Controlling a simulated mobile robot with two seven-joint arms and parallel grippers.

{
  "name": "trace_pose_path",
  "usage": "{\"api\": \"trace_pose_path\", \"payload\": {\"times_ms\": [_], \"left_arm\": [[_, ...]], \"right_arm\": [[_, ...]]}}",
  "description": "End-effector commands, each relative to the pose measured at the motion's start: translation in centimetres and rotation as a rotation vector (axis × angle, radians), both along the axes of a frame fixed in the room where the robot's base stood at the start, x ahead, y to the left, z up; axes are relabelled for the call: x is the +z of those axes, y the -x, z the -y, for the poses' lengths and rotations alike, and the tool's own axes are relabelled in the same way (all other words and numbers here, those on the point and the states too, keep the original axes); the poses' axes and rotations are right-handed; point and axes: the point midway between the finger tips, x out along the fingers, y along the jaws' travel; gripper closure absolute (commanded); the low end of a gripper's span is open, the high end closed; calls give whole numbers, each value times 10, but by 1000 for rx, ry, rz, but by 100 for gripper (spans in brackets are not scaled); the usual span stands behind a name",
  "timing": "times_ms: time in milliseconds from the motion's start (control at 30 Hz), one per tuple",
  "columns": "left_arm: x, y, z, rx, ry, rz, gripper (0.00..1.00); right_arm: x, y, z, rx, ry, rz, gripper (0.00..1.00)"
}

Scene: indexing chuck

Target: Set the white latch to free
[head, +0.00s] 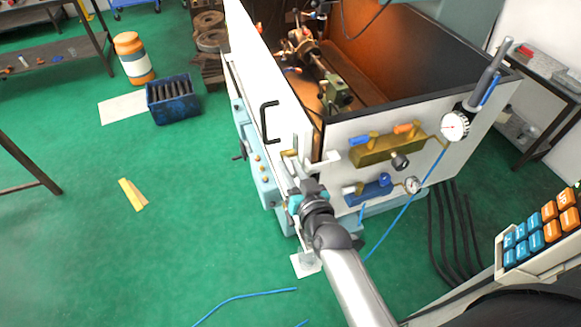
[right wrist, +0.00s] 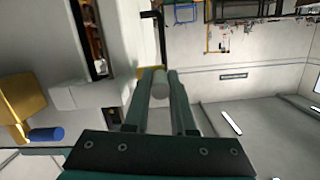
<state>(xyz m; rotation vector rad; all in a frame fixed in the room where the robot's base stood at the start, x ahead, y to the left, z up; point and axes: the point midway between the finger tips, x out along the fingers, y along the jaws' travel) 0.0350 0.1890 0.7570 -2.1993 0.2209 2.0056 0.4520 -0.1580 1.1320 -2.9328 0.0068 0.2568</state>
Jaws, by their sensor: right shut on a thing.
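The white latch (head: 327,158) sits at the front corner of the machine enclosure, where the white door meets the front panel. My right gripper (head: 307,187) is at that corner, just below the latch, and hides part of it. In the right wrist view, the fingers of my right gripper (right wrist: 160,90) are closed around a pale round knob (right wrist: 160,80), which looks like the latch's handle. A white block (right wrist: 62,97) shows to its left. The exact latch position is hard to tell. My left gripper is not in view.
A black door handle (head: 268,122) is on the white door, above and left of my gripper. A brass manifold (head: 375,151) with coloured levers and a blue valve block (head: 376,191) are on the front panel to the right.

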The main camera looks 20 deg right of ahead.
Motion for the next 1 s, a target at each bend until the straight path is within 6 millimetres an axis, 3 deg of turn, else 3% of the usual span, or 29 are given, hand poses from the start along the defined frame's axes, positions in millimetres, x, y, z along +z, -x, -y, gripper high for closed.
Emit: {"api": "trace_pose_path", "payload": {"times_ms": [233, 267, 333, 733, 1000], "left_arm": [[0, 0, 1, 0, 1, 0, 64], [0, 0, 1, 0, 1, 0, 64], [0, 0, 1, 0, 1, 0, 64], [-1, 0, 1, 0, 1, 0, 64], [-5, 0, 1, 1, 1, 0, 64]], "right_arm": [[-2, 1, -1, 2, 0, -6, 100], [-2, 1, -1, 2, 0, -6, 73], [-2, 1, 0, 2, 0, -5, 65], [0, 6, 0, 0, 0, -1, 64], [5, 44, 1, 1, 1, -4, 64]]}}
